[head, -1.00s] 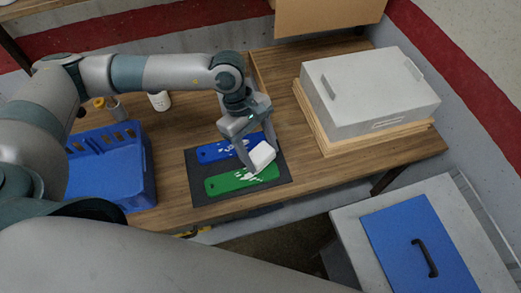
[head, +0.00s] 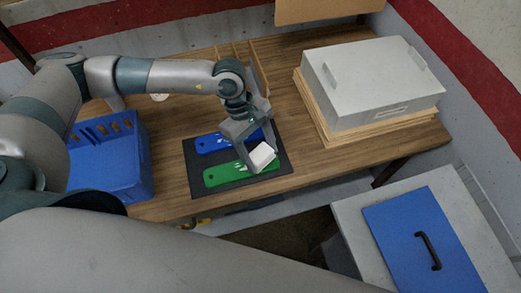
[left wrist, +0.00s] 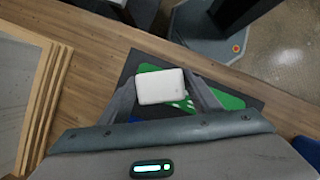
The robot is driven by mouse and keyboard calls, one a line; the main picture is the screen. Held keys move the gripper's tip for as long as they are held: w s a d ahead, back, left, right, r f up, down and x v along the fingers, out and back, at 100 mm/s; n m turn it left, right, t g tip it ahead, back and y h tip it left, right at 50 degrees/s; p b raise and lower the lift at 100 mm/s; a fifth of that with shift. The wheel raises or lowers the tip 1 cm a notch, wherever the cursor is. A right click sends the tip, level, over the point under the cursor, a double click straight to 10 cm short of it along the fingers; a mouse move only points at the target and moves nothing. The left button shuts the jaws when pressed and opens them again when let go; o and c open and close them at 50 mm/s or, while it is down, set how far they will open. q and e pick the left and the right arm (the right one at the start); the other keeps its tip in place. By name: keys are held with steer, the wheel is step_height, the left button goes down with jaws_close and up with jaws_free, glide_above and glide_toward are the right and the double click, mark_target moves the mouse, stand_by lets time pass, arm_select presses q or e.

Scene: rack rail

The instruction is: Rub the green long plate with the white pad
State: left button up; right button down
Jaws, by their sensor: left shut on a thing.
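The green long plate (head: 222,176) lies on a dark mat (head: 198,188), and white marks show on it near the pad. It also shows in the left wrist view (left wrist: 229,101), partly behind the pad. My left gripper (head: 258,160) is shut on the white pad (head: 263,155), which is tilted over the right part of the green plate. The pad sits between both fingers in the left wrist view (left wrist: 160,87). Whether it touches the plate I cannot tell. A blue long plate (head: 212,144) with white marks lies behind the green one. My right gripper is not in view.
A blue crate (head: 143,172) stands at the left of the wooden table. A grey lidded box (head: 372,85) sits on wooden boards at the right. A pale surface with a blue handled panel (head: 405,240) is at the lower right. The table's front edge is close to the mat.

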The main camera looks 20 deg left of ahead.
mark_target(244, 172)
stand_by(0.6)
arm_select(q)
steer(key=shift+f, duration=0.1)
steer(key=shift+f+b, duration=0.95)
steer(key=shift+b, duration=0.2)
steer(key=shift+a, duration=0.1)
steer(key=shift+s+a+r+b, duration=0.1)
steer(key=shift+s+a+b, duration=0.25)
steer(key=shift+s+a, duration=0.3)
steer(key=shift+s+a+r+b, duration=0.1)
steer(key=shift+s+a+b, duration=0.25)
steer(key=shift+a, duration=0.4)
steer(key=shift+s, duration=0.1)
steer(key=shift+s+a+f+b, duration=0.15)
steer(key=shift+s+a+b, duration=0.2)
steer(key=shift+a, duration=0.15)
steer(key=shift+s+a+f+b, duration=0.1)
steer(key=shift+s+a+b, duration=0.2)
steer(key=shift+a, duration=0.15)
steer(key=shift+s+a+b, duration=0.3)
steer(key=shift+s+a, duration=0.1)
steer(key=shift+a, duration=0.1)
